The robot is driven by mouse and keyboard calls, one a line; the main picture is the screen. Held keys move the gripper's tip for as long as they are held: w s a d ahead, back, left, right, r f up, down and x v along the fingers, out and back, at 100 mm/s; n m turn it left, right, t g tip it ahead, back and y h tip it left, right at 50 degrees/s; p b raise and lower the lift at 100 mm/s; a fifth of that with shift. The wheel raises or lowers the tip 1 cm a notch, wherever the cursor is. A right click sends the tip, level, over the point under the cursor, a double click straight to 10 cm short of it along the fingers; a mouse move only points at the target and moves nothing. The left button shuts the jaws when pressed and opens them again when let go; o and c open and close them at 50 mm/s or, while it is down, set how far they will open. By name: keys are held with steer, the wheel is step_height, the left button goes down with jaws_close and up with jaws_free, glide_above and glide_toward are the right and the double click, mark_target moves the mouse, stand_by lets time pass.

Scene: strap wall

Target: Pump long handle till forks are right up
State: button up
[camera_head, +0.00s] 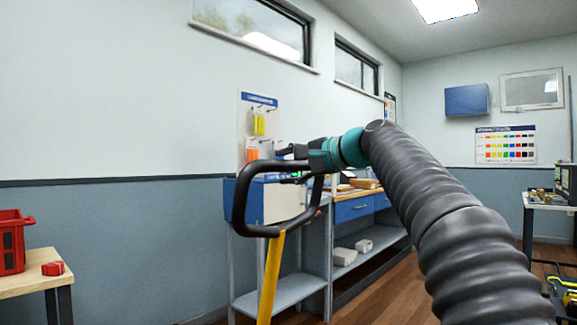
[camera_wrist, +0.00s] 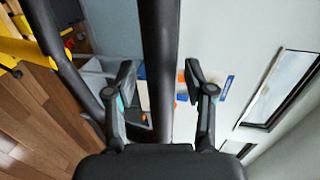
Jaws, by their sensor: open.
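The long handle is a black loop grip (camera_head: 238,205) on a yellow shaft (camera_head: 270,280), in the middle of the head view. Its loop tilts and its top bar runs beside my gripper (camera_head: 287,152). In the wrist view a black bar of the handle (camera_wrist: 160,40) passes between the two open fingers of my gripper (camera_wrist: 160,78), with a gap visible on each side. The fingers are not closed on it. Another black bar of the loop (camera_wrist: 62,70) shows at the left. The forks cannot be made out in either view.
A blue-fronted workbench (camera_head: 353,209) with lower shelves stands behind the handle. A wooden table (camera_head: 30,285) with a red crate (camera_head: 12,248) is at the left. A desk (camera_head: 548,203) stands at the right. Wooden floor (camera_head: 390,290) shows between.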

jaws_close()
stand_by(0.3)
